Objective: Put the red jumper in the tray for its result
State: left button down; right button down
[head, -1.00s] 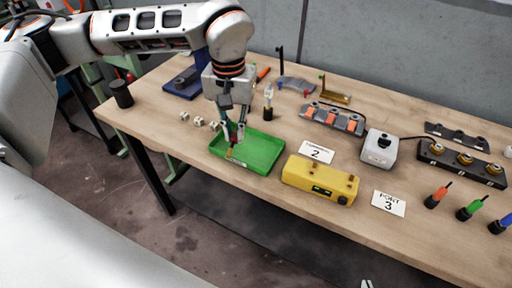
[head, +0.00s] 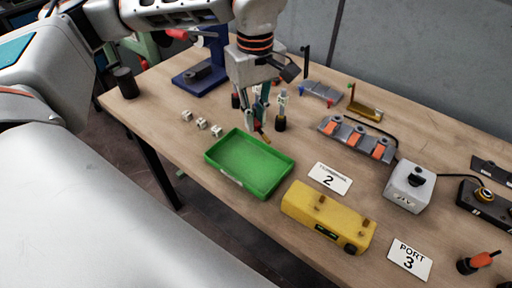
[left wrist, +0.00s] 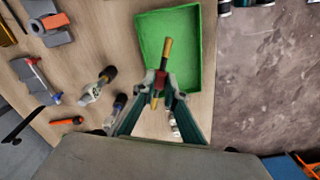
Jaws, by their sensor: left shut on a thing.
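My left gripper (head: 258,129) is shut on the red jumper (left wrist: 160,82), a small red body with brass-coloured ends. In the left wrist view the fingertips (left wrist: 160,85) pinch its red middle. In the head view the jumper (head: 262,135) is small and partly hidden by the fingers, by the far edge of the green tray (head: 225,180). The tray looks empty and has a label on its front wall. In the left wrist view one jumper end overlaps the tray (left wrist: 146,40); I cannot tell its height. My right gripper is not in view.
A yellow box (head: 310,208) with brass contacts and a small display stands right of the tray. White cubes (head: 201,123) lie left of it. A dark-based upright tool (head: 280,122) stands close beside my left gripper. A grey box (head: 408,186) and cards (head: 330,179) stand farther right.

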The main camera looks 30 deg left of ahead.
pick_arm(q)
send_over(256, 156)
notch_tip(256, 156, down, 5)
jog(key=shift+s+f, duration=0.1)
jog(key=shift+f, duration=0.75)
jog(key=shift+f+b, duration=0.35)
jog(key=shift+f, duration=1.4)
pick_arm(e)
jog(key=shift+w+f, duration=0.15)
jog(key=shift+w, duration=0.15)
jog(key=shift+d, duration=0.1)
pick_arm(q)
jog(key=shift+f, duration=0.15)
jog(key=c, duration=2.3)
grip_release()
jog(key=shift+c, duration=0.2)
